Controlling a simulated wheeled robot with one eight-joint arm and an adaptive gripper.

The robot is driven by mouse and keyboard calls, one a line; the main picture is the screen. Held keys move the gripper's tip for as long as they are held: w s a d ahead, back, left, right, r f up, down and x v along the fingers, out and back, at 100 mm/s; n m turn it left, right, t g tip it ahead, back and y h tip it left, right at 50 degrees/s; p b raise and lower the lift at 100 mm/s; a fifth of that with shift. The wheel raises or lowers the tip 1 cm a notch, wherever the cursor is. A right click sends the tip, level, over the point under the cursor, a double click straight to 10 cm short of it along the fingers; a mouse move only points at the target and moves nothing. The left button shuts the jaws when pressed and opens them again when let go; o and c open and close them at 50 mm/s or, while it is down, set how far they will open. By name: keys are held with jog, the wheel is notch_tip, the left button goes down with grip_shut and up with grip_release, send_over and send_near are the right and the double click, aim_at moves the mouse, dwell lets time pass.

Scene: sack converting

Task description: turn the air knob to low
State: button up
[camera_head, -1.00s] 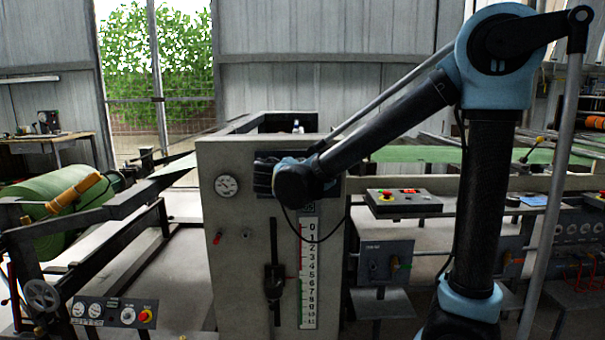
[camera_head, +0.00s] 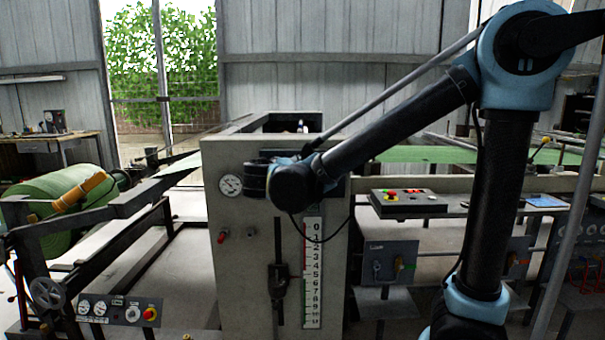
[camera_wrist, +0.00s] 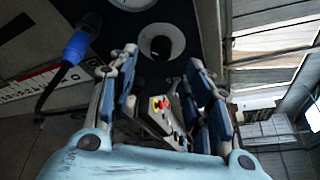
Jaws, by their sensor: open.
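A black knob (camera_wrist: 162,46) on a round white plate sits on a dark panel at the top middle of the wrist view. Its label and pointer cannot be read. This panel (camera_head: 333,186) shows in part in the head view, on the upper front of the grey cabinet (camera_head: 232,285). My wrist and gripper (camera_head: 257,180) cover much of it there. In the wrist view my gripper (camera_wrist: 162,56) is open. Its two fingers stand on either side of the knob in the picture, with gaps. Contact is not visible, and depth is hard to tell.
A gauge (camera_head: 230,186), a red knob (camera_head: 223,236) and a slider (camera_head: 278,280) beside a numbered scale (camera_head: 312,275) are on the cabinet front. A button box (camera_head: 407,203) stands at right. A gauge panel (camera_head: 118,311) is at lower left.

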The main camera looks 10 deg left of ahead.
jog(key=s, duration=0.3)
jog(key=s+r, duration=0.1)
jog(key=s, duration=0.1)
jog(key=shift+a, duration=0.3)
jog(key=w+d+f+m+g+h, duration=0.1)
jog(key=w+d+f+m+g, duration=0.2)
jog(key=d+m, duration=0.55)
jog(key=d+f+m+g+h, duration=0.25)
jog(key=d+f+m, duration=0.25)
jog(key=d, duration=0.7)
jog(key=w+d+f+m+g, duration=0.2)
jog(key=d+f+m+g, duration=0.3)
jog(key=d, duration=0.6)
jog(key=s+d+f+m+g+y, duration=0.1)
jog(key=s+d+f+m, duration=0.4)
jog(key=m, duration=0.9)
jog(key=s+d+f+m+g+y, duration=0.2)
jog(key=s+d+f+m+y, duration=0.2)
jog(key=s+m, duration=0.7)
jog(key=shift+s+d+f+m, duration=0.25)
jog(key=shift+d+f+m, duration=1.05)
jog(key=shift+f, duration=0.75)
